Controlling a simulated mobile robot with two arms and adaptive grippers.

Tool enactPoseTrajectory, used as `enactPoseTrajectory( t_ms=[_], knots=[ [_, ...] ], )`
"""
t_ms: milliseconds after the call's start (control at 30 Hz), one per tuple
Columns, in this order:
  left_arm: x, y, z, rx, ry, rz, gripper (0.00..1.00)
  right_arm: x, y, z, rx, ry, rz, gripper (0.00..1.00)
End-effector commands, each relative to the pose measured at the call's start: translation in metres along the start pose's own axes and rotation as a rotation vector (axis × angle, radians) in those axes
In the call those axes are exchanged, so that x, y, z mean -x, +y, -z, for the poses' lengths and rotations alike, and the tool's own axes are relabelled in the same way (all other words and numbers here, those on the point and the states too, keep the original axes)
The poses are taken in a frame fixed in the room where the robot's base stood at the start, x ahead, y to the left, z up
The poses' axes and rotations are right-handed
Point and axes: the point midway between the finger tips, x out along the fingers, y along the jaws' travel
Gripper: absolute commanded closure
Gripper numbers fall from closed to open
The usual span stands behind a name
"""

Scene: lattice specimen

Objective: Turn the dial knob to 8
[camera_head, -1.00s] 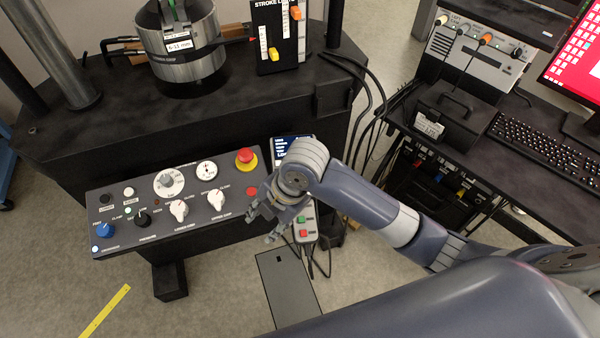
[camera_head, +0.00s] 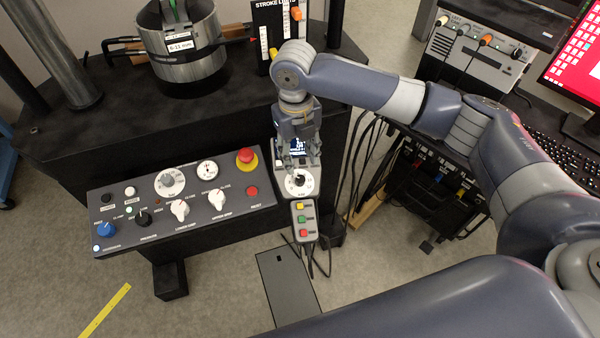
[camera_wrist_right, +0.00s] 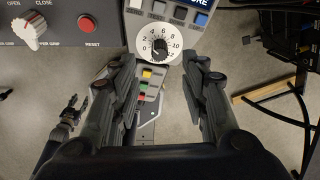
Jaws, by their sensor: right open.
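The dial knob is a small black knob on a white round scale (camera_wrist_right: 160,46), marked with even numbers up to 12. It sits on a grey hand-held control box below a small screen; the dial also shows in the head view (camera_head: 299,183). Its pointer is too small to read surely. My right gripper (camera_head: 297,163) hangs above the box, pointing down. In the right wrist view the gripper (camera_wrist_right: 162,62) is open and empty, its fingertips on either side of the dial in the picture; I see no contact.
Coloured buttons (camera_head: 301,219) sit below the dial. A grey control panel (camera_head: 125,231) with knobs and a red emergency button (camera_head: 246,158) stands left. Black cables (camera_head: 357,150) hang at right.

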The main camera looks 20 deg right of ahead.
Motion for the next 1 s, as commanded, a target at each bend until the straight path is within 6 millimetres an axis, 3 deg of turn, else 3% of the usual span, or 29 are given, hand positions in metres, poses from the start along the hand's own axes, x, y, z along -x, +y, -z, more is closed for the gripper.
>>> enactPoseTrajectory(
  t_ms=[200, 400, 833, 1000],
  knots=[
    [0.006, 0.000, 0.001, 0.000, 0.000, 0.000, 0.60, -0.043, 0.000, 0.001, -0.002, 0.003, 0.001, 0.59],
    [0.009, 0.000, 0.001, 0.000, 0.000, 0.000, 0.60, -0.071, 0.000, 0.001, -0.002, 0.002, 0.000, 0.59],
    [0.009, -0.001, 0.000, -0.001, -0.001, 0.001, 0.60, -0.082, 0.000, 0.000, -0.001, -0.002, 0.000, 0.59],
    [0.009, -0.002, 0.000, -0.001, -0.002, 0.002, 0.60, -0.082, 0.000, 0.000, -0.001, -0.002, 0.000, 0.97]
  ],
)
